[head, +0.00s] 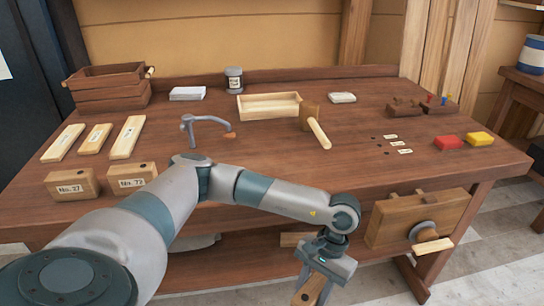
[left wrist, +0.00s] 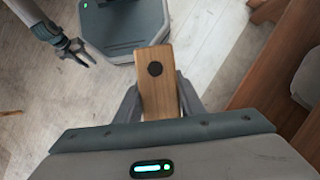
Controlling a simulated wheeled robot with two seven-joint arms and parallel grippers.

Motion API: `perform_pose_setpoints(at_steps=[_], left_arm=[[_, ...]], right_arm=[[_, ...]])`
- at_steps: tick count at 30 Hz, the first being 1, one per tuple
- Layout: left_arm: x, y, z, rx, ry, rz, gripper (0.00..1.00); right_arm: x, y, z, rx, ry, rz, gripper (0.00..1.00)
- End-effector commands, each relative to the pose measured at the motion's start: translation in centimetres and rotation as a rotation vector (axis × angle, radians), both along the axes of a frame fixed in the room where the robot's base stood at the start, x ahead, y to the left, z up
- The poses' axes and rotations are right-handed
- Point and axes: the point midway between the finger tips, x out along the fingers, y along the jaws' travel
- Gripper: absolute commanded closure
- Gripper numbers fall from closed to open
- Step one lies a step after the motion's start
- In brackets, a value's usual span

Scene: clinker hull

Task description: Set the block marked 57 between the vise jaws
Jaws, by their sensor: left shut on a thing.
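My left gripper (head: 312,287) is shut on a wooden block (head: 309,291) in front of the bench, low at the bottom of the head view. In the left wrist view the block (left wrist: 160,85) sits between the fingers (left wrist: 158,100) with a dark round spot on its face; no number shows. The vise (head: 400,218) is on the bench's front at the right, with a round hub and pale handle. The held block is left of it and lower in the picture, apart from it. My right gripper (left wrist: 80,56) appears open and empty in the left wrist view.
Blocks marked No. 27 (head: 73,184) and No. 72 (head: 132,177) stand at the bench's left front. A mallet (head: 318,131), clamp (head: 204,124), tray (head: 268,107) and pale planks (head: 94,139) lie behind. The bench (head: 270,172) is clear at mid-front.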

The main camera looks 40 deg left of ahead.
Motion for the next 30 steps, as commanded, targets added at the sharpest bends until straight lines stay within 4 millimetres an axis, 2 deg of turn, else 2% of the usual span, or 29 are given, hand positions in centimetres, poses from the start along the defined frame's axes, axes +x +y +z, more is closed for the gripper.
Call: perform_pose_setpoints(at_steps=[1,6,20,26,30], left_arm=[[-0.1,0.0,-1.1,-0.001,0.0,0.0,0.96],[-0.4,0.0,-2.3,-0.001,0.0,-0.001,0.96],[-0.4,0.0,-2.5,-0.001,-0.001,0.0,0.96],[0.1,-0.1,-1.4,-0.002,-0.007,0.07,0.96],[1.2,0.0,0.6,-0.004,-0.015,0.229,0.96]], right_arm=[[0.4,0.1,-0.5,0.003,-0.009,-0.001,0.69],[1.2,0.4,-0.3,0.008,-0.025,-0.001,0.69],[1.4,0.4,-0.1,0.009,-0.029,-0.001,0.69],[0.8,0.3,0.2,0.005,-0.017,-0.001,0.69],[-0.5,-0.1,0.7,-0.003,0.01,0.001,0.69]])
